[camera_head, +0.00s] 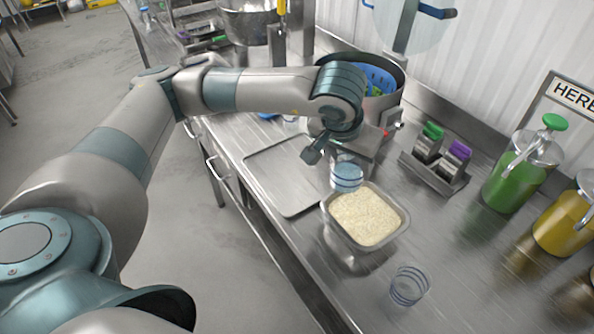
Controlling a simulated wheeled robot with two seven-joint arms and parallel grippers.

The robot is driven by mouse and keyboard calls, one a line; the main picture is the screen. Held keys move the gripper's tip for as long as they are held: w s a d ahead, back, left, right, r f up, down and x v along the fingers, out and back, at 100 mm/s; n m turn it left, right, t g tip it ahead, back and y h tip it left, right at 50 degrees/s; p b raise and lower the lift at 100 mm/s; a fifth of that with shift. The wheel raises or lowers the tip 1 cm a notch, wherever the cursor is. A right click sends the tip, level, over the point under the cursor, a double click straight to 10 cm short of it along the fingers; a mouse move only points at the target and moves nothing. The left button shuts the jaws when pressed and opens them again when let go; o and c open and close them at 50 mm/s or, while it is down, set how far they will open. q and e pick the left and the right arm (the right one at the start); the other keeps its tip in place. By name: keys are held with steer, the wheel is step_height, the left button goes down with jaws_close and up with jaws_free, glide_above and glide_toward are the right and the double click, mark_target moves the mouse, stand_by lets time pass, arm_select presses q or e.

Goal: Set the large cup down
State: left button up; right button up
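My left gripper (328,150) is over the counter, at the back left corner of the rice pan. One dark fingertip shows at its left; the other side is hidden, so I cannot tell how far it is open. A clear cup with blue bands (347,175) is just below and right of the gripper, overlapping the pan's rim. I cannot tell whether it is gripped or stands free. A second clear cup with blue bands (408,287) stands on the counter in front of the pan. I cannot tell which cup is the large one. My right gripper is not in view.
The metal pan of rice (398,232) stands on the steel counter (462,283). A flat metal tray (283,190) lies left of it. A round pot (393,97), a holder with green and purple-topped items (437,172), a green bottle (515,178) and a yellow bottle (565,228) stand behind.

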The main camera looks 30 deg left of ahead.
arm_select(q)
steer(key=shift+w, duration=0.1)
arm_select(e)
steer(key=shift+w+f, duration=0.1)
